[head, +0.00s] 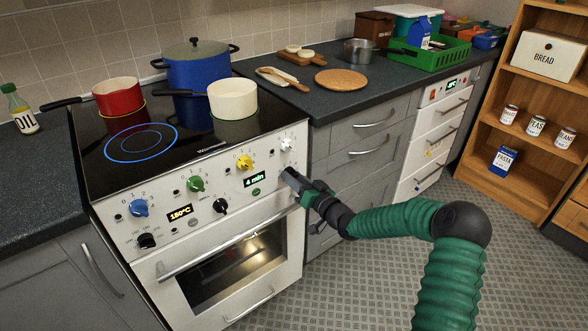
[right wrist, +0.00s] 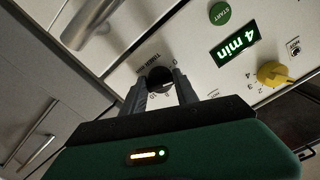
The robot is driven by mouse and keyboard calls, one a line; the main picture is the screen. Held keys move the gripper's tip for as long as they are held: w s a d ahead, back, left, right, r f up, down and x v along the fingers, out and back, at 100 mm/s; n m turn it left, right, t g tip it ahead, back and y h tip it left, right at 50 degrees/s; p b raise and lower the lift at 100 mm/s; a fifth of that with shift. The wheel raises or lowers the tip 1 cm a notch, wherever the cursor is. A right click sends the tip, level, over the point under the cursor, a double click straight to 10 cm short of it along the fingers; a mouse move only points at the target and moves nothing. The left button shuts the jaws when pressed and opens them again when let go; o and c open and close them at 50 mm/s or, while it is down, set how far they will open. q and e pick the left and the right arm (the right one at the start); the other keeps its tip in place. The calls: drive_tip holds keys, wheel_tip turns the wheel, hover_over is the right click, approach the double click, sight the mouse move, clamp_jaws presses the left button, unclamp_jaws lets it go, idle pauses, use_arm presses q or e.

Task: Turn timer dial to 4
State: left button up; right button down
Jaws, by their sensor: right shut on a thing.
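The timer dial (right wrist: 160,77) is a small round black knob on the cooker's white front panel, with "TIMER" lettering beside it in the right wrist view. My right gripper (right wrist: 161,90) has its two fingers on either side of the dial and is shut on it. My left gripper is not in view.
The panel also has a blue knob (head: 139,207), green knob (head: 196,184), yellow knob (head: 245,162) and an orange "150°C" display (head: 180,213). A red pan (head: 117,95), blue pot (head: 197,70) and cream pan (head: 233,99) stand on the hob. The oven handle (head: 215,245) runs below the panel.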

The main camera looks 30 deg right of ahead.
drive_tip(key=shift+d+r+m+p, duration=0.1)
drive_tip(key=shift+d+m+p, duration=0.05)
drive_tip(key=shift+m+p, duration=1.1)
drive_tip(key=c, duration=1.3)
unclamp_jaws()
drive_tip(key=o, duration=0.4)
drive_tip(key=shift+d, duration=0.1)
drive_tip(key=shift+c, duration=0.2)
